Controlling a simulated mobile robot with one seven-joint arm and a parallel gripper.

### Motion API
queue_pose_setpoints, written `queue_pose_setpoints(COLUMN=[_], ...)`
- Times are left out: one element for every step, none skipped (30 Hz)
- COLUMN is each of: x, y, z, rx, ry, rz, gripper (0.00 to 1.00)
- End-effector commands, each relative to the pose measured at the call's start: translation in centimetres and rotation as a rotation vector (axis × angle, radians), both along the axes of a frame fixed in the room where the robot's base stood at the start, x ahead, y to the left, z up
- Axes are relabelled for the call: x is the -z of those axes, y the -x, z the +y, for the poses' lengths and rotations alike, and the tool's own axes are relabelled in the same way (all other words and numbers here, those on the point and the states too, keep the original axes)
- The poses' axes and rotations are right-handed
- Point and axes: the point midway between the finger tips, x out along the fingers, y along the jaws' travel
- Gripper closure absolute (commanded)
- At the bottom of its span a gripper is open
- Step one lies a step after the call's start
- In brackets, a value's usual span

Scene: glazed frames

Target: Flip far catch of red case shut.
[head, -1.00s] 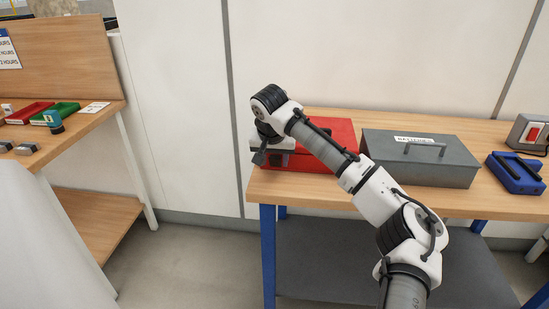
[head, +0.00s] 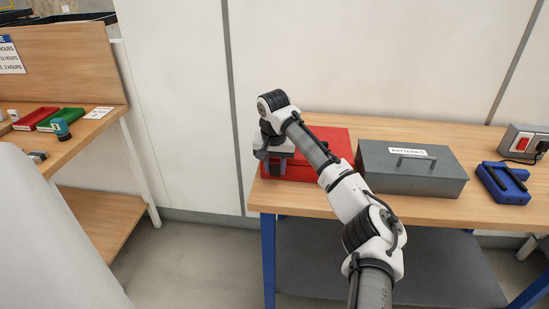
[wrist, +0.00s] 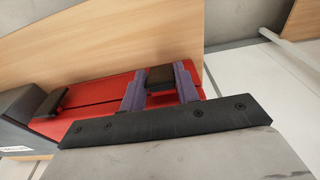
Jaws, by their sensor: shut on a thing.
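The red case (head: 328,142) lies closed on the wooden bench, its left end partly hidden behind my wrist and gripper. It also shows in the wrist view (wrist: 98,95). My gripper (head: 273,167) points down at the left end of the case's front side. In the wrist view, my gripper's two fingers (wrist: 160,80) stand on either side of the black far catch (wrist: 160,77) and are shut on it. Another dark piece (wrist: 50,103), perhaps the other catch, sits on the case towards the grey box. I cannot tell whether the held catch is fully down.
A grey metal box (head: 412,170) with a handle stands close to the right of the case. A blue item (head: 503,183) and a grey box with a red switch (head: 524,142) are further right. Another bench (head: 95,135) with trays stands left, across a floor gap.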

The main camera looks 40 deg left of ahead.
Motion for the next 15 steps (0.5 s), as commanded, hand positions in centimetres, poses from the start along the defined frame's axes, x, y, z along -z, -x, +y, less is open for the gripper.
queue_pose_setpoints(x=[-0.40,-0.34,-0.25,-0.19,-0.14,-0.09,-0.06,-0.05,-0.05,-0.04,-0.04,-0.03,-0.02,-0.02,-0.01], y=[-0.07,-0.08,-0.09,-0.09,-0.09,-0.09,-0.08,-0.08,-0.07,-0.07,-0.07,-0.06,-0.06,-0.06,-0.05], z=[0.00,-0.01,-0.02,-0.02,-0.03,-0.03,-0.03,-0.03,-0.04,-0.04,-0.04,-0.05,-0.05,-0.05,-0.04], rx=[0.001,0.001,0.001,0.001,0.001,0.000,0.000,0.000,0.000,0.000,0.000,0.000,0.000,0.000,0.000], ry=[0.005,0.007,0.009,0.010,0.011,0.012,0.012,0.012,0.012,0.012,0.012,0.012,0.012,0.012,0.012], rz=[0.008,0.011,0.015,0.017,0.018,0.017,0.017,0.017,0.017,0.017,0.017,0.017,0.017,0.017,0.017], gripper=[0.92,0.92,0.92,0.92,0.92,0.92,0.92,0.92,0.92,0.92,0.92,0.92,0.67,0.63,0.57])
